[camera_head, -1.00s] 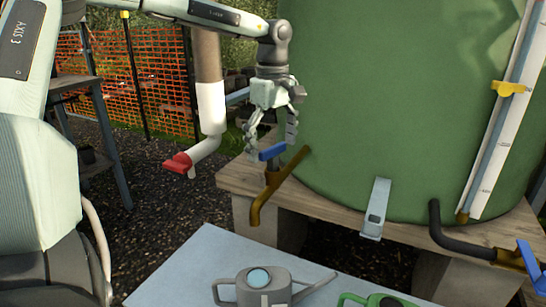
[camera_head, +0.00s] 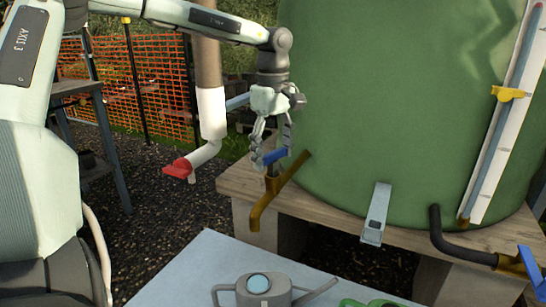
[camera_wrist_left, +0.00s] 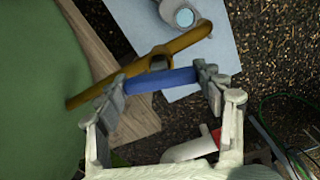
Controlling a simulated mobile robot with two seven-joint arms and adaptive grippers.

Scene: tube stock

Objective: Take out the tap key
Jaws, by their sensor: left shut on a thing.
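The tap key, a blue bar (camera_head: 275,156), sits on top of the brass tap (camera_head: 272,196) at the lower left of the green tank. My left gripper (camera_head: 271,149) is above the tap, pointing down, and is shut on the blue key. In the left wrist view the blue key (camera_wrist_left: 162,80) spans between the two fingers (camera_wrist_left: 160,83), which hold it near its ends. The brass tap (camera_wrist_left: 185,42) runs below it. The key appears still seated on the tap's stem. My right gripper is not in view.
The green tank (camera_head: 400,110) stands on a wooden platform (camera_head: 330,211). A blue-grey table (camera_head: 205,265) in front carries a grey watering can (camera_head: 258,290). A grey bracket (camera_head: 376,212) is at right.

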